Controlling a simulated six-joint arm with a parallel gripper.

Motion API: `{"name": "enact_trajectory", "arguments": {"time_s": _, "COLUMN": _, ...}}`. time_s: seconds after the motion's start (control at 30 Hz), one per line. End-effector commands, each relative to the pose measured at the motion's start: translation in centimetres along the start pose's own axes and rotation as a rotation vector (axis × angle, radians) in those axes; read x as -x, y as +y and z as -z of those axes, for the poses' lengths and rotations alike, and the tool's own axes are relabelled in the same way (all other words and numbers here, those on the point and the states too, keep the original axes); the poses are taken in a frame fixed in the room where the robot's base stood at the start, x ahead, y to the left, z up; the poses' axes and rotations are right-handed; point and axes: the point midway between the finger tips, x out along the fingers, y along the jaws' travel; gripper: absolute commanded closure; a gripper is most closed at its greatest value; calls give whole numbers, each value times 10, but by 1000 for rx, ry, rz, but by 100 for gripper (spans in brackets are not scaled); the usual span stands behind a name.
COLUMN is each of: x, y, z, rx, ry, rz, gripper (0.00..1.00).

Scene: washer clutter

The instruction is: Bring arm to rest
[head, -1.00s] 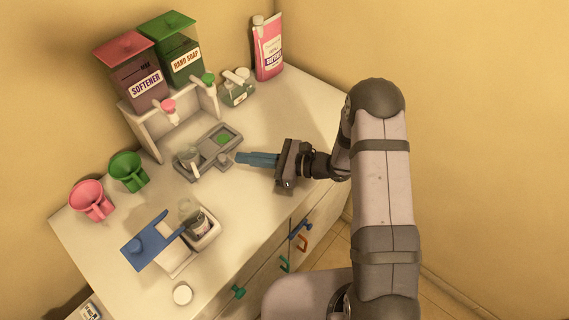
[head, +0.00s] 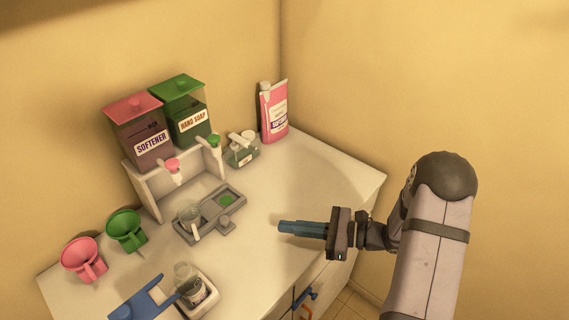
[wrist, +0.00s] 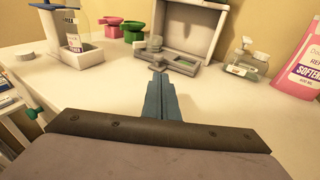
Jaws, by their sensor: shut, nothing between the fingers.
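My gripper (head: 281,228) is shut and empty, its blue fingers together above the right part of the white counter (head: 310,185). It points left toward the grey tray (head: 184,232) but is apart from it. In the wrist view the closed fingers (wrist: 160,82) show in the middle, over bare counter. My arm reaches in from the lower right of the head view.
Softener (head: 140,138) and hand soap (head: 187,117) dispensers stand on a white stand at the back. A pink pouch (head: 274,112) and a pump bottle (head: 242,150) are to their right. Pink (head: 82,258) and green (head: 126,230) funnel-like cups sit left. The counter's right is clear.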

Motion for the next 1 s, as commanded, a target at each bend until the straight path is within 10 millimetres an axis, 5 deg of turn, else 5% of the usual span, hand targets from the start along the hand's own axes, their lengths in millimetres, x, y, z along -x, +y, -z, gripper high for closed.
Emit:
{"name": "enact_trajectory", "arguments": {"time_s": 0.17, "x": -4, "y": 17, "z": -3, "rx": 42, "ry": 43, "rz": -64, "gripper": 100}}
{"name": "enact_trajectory", "arguments": {"time_s": 0.37, "x": -4, "y": 79, "z": -1, "rx": 229, "ry": 221, "rz": -310, "gripper": 100}}
{"name": "enact_trajectory", "arguments": {"time_s": 0.6, "x": 45, "y": 155, "z": 22, "rx": 664, "ry": 539, "rz": -736, "gripper": 100}}
{"name": "enact_trajectory", "arguments": {"time_s": 0.77, "x": 91, "y": 165, "z": 34, "rx": 998, "ry": 727, "rz": -987, "gripper": 100}}
{"name": "enact_trajectory", "arguments": {"time_s": 1.0, "x": 134, "y": 146, "z": 33, "rx": 1390, "ry": 901, "rz": -1230, "gripper": 100}}
